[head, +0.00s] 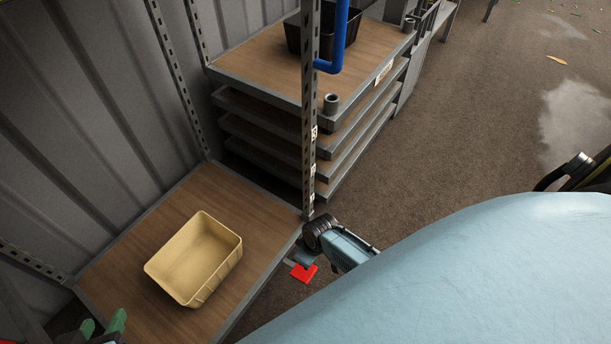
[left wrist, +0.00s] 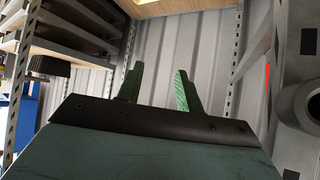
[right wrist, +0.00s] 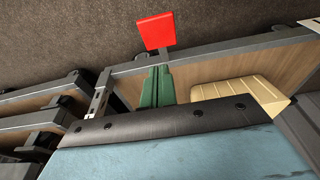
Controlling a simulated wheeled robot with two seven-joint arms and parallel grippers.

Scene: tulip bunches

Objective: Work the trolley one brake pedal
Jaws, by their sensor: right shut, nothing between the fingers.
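A red brake pedal (head: 304,273) sticks out at the front edge of a low wooden deck (head: 160,235), near the floor. It also shows as a red plate in the right wrist view (right wrist: 157,31). My right gripper (right wrist: 157,75) is shut and empty, its green fingertips just short of the pedal; I cannot tell whether they touch. In the head view its fingers are not clear beside my blue-grey arm. My left gripper (head: 105,326) is open and empty at the bottom left, also in the left wrist view (left wrist: 158,82), away from the pedal.
A cream bin (head: 203,260) stands on the low deck. A perforated upright (head: 309,120) rises at its corner. Behind it are stacked shelves (head: 260,62) with a black crate (head: 300,38) and a blue pipe (head: 338,45). Open brown floor (head: 470,120) lies to the right.

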